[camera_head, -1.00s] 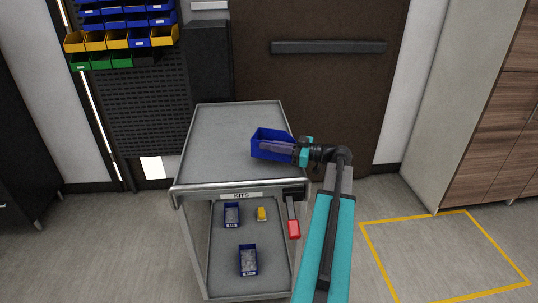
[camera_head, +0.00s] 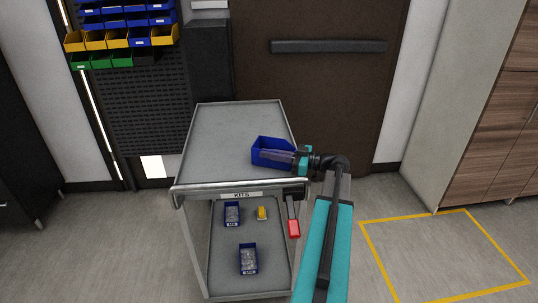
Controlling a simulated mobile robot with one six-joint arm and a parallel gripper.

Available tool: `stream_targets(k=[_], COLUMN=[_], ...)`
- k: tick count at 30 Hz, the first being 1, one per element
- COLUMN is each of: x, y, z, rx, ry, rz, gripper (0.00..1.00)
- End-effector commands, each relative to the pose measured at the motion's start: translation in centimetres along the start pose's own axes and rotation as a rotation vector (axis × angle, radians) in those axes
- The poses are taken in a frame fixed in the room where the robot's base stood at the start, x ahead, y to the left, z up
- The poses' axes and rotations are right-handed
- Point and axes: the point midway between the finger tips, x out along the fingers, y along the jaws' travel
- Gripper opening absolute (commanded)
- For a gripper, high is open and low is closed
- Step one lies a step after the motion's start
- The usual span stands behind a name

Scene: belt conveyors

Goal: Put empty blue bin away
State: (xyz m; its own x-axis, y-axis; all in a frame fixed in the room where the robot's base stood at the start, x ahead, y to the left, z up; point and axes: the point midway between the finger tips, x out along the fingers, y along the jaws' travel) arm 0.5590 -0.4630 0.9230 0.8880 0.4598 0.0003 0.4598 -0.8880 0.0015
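The blue bin (camera_head: 272,144) is at the right side of the grey cart's top (camera_head: 222,140). Its open top faces up, and no contents show in the part of its inside that I can see. My gripper (camera_head: 272,156) reaches in from the right, with its dark fingers at the bin's near side, and is shut on the bin. The fingers hide part of the near wall. I cannot tell whether the bin's bottom touches the cart top.
A rack of colored bins (camera_head: 120,40) hangs at the upper left. A yellow floor outline (camera_head: 447,217) lies right, empty.

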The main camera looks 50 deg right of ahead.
Motion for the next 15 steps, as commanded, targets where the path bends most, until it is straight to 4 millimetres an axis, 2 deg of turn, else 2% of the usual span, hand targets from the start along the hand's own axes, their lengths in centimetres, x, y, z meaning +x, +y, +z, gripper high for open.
stream_targets(k=[8, 12, 15], x=[-0.03, -0.03, -0.04], y=[0.01, 0.01, 0.02], z=[0.31, 0.23, 0.23], rx=[0.000, 0.000, 0.000], ry=[0.001, 0.000, 0.000], rz=[0.000, 0.001, 0.001], gripper=[0.00, 0.22, 0.22])
